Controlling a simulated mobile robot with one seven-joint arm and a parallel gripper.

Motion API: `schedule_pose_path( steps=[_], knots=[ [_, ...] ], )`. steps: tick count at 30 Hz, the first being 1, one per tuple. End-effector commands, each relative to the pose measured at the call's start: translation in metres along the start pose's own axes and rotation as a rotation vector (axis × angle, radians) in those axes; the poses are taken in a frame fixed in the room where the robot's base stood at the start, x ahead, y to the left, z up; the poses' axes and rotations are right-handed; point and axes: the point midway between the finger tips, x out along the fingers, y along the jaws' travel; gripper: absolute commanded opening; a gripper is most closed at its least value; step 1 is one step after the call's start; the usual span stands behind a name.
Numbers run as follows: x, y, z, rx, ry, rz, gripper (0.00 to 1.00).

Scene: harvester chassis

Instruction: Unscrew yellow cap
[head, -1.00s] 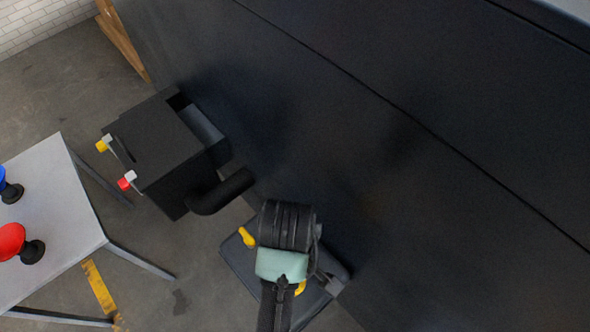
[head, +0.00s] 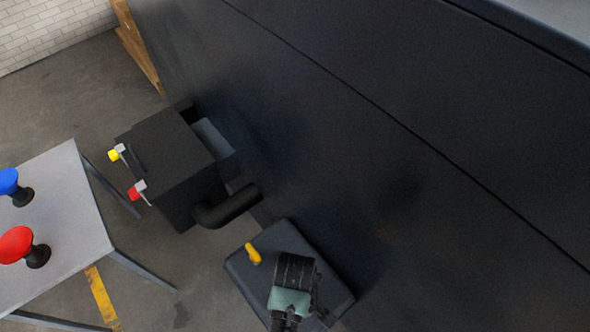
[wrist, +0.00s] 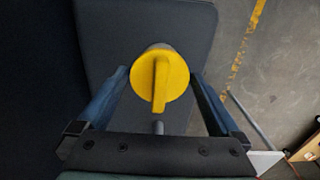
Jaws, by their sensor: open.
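The yellow cap (wrist: 160,78) is round with a raised bar grip across it. In the wrist view it sits between the two fingers of my gripper (wrist: 159,77), which is open, with a gap visible on each side. The cap is on a dark tank (wrist: 108,40) with rounded corners. In the head view, a yellow cap-like part (head: 253,254) shows on top of the dark tank (head: 262,278). My wrist (head: 293,272) is just right of it there and hides the fingertips.
A tall dark chassis panel (head: 400,180) rises beside the tank. A black box (head: 170,165) with a yellow and a red terminal and a bent black pipe (head: 228,207) stand to the upper left. A grey table (head: 70,215) holds blue and red knobs. Floor between table and tank is clear.

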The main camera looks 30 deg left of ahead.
Motion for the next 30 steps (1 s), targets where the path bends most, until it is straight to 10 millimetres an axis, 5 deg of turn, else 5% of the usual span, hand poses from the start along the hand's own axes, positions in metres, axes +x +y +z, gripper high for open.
schedule_pose_path(
  steps=[5,16,17,30],
  knots=[
    [-0.0001,0.0003,-0.0002,0.000,0.000,0.001,1.00],
    [-0.0004,0.0002,-0.0003,0.000,0.001,0.000,0.35],
    [-0.0004,0.0002,-0.0003,0.000,0.001,0.000,0.87],
    [-0.0006,0.0001,-0.0004,0.000,0.001,0.000,0.08]
  ],
)
